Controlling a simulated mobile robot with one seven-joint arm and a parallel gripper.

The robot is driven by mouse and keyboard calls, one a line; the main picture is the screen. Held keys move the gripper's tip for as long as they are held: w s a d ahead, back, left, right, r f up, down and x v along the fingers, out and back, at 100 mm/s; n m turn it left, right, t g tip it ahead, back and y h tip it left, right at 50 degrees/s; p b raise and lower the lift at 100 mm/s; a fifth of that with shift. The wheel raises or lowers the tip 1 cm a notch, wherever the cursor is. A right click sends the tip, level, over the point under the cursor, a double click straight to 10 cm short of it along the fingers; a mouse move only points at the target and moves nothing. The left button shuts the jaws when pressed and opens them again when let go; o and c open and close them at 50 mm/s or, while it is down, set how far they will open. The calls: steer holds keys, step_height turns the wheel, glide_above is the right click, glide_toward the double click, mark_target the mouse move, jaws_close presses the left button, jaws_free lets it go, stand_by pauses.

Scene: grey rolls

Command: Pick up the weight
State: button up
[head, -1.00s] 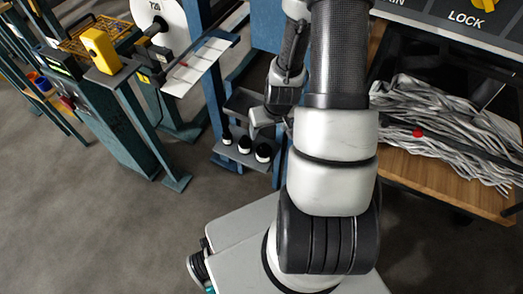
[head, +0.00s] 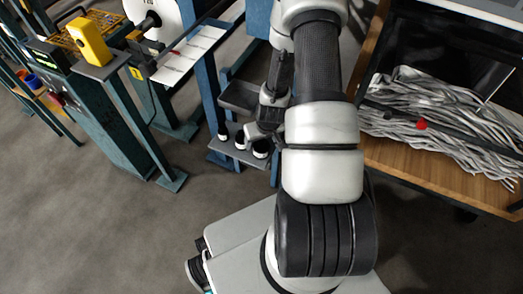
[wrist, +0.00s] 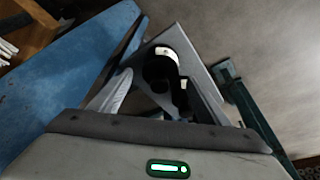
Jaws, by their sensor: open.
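Several small black weights with white bands stand on a low grey shelf (head: 226,151) left of my arm. In the head view, the left weight (head: 221,132), the middle weight (head: 240,139) and the right weight (head: 260,149) show. My gripper (head: 258,133) is just above the right weight and partly covers it. In the wrist view, a black weight (wrist: 158,68) with a white band lies ahead between the open fingers of my gripper (wrist: 160,90). A second dark weight (wrist: 184,86) is beside it, partly hidden. No contact is visible, and the gripper holds nothing.
A grey tray (head: 238,97) sits above the shelf, close to my gripper. Blue posts (head: 207,75) frame the shelf. A wooden-floored bin (head: 400,158) of grey strips stands at right. A blue machine stand (head: 105,125) is at left. The floor between is clear.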

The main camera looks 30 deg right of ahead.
steer(key=shift+w+f, duration=0.25)
steer(key=shift+f, duration=0.35)
jaws_close()
steer(key=shift+w+d+r, duration=0.1)
steer(key=shift+r, duration=0.05)
